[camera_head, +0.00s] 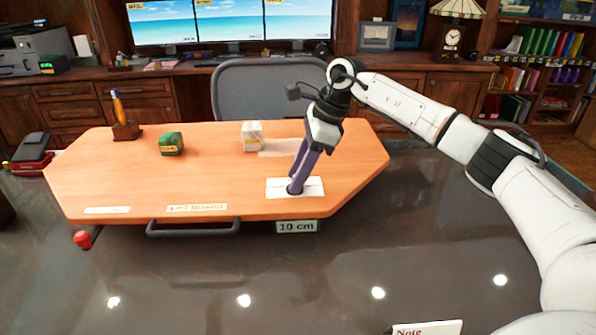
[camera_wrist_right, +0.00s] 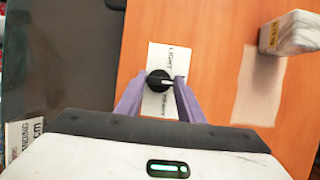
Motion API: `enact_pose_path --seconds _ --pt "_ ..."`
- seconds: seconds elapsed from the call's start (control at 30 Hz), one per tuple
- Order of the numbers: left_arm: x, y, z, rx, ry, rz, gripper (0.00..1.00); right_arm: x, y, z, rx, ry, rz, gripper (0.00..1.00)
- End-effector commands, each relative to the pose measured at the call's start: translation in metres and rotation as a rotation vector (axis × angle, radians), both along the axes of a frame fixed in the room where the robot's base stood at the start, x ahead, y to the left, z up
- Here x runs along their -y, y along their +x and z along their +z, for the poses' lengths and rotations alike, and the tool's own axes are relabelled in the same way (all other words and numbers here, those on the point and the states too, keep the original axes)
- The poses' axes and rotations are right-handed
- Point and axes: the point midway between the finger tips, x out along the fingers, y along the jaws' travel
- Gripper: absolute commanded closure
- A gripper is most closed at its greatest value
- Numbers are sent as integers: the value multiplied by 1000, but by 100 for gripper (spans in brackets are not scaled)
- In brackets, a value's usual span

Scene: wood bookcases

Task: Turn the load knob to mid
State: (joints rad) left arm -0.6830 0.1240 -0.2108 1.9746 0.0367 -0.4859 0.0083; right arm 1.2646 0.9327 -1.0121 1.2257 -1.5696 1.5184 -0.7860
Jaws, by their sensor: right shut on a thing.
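The load knob (camera_wrist_right: 157,82) is a small round black knob with a pale pointer line. It sits on a white label plate (camera_wrist_right: 157,57) marked LIGHT at one end; the word at the other end is partly covered. In the wrist view the pointer line points right, between the two end words. My right gripper (camera_wrist_right: 159,88) is shut on the knob from above, one purple finger on each side. In the head view the fingers (camera_head: 293,187) hide most of the knob, and the plate (camera_head: 314,187) lies near the front edge of the orange board. My left gripper is not in view.
On the orange board (camera_head: 110,180) stand a green block (camera_head: 171,143), a whitish block (camera_head: 252,136) and a pen holder (camera_head: 126,131). A 10 cm sign (camera_head: 296,226) and a handle (camera_head: 193,230) are at its front edge. A chair (camera_head: 270,90) stands behind.

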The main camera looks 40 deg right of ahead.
Motion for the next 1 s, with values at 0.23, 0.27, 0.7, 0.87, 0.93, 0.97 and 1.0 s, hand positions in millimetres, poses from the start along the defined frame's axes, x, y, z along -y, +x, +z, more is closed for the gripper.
enact_pose_path --seconds 0.23,0.27,0.7,0.87,0.93,0.97,1.0 --pt "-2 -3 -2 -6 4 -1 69 1 0 1 1 -2 0 88" --pt "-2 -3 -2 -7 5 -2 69 1 0 1 1 -2 0 88" --pt "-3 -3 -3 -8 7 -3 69 1 0 1 0 -1 0 47" --pt "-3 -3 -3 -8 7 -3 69 5 -2 12 3 -1 -2 47" --pt "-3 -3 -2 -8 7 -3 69 9 -4 23 5 -1 -2 47" --pt "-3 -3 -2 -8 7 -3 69 10 -5 29 5 -1 -2 47" --pt "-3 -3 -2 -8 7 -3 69 13 -7 37 4 0 -2 47"
